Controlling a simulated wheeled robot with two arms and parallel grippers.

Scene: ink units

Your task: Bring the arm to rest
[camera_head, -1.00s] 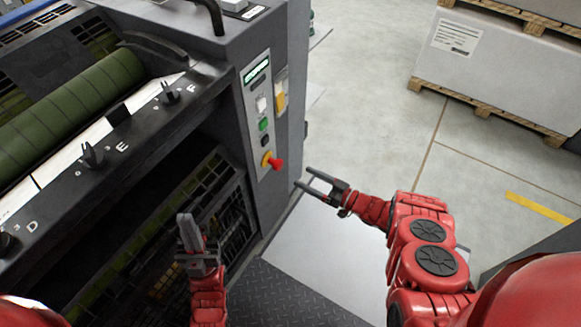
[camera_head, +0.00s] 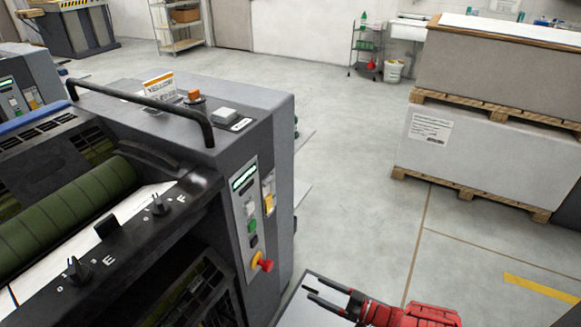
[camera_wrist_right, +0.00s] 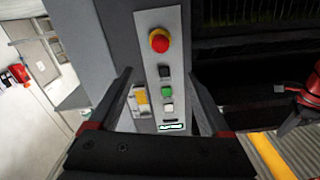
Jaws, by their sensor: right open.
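My right gripper (camera_head: 323,297) is open and empty at the bottom of the head view, with its red arm coming in from the right. It is to the right of the printing machine's control panel (camera_head: 246,213) and apart from the red emergency button (camera_head: 265,265). In the right wrist view the two fingers of the right gripper (camera_wrist_right: 160,88) stand apart, with the panel (camera_wrist_right: 171,73) and the red button (camera_wrist_right: 159,40) seen between them. My left gripper is out of the head view; a red arm part shows at the right edge of the wrist view.
The printing machine (camera_head: 190,140) with a green roller (camera_head: 62,215) fills the left. Paper stacks on wooden pallets (camera_head: 470,195) stand at the right. A shelf cart (camera_head: 366,48) and a white bucket (camera_head: 393,70) are at the back. The grey floor (camera_head: 330,150) between is clear.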

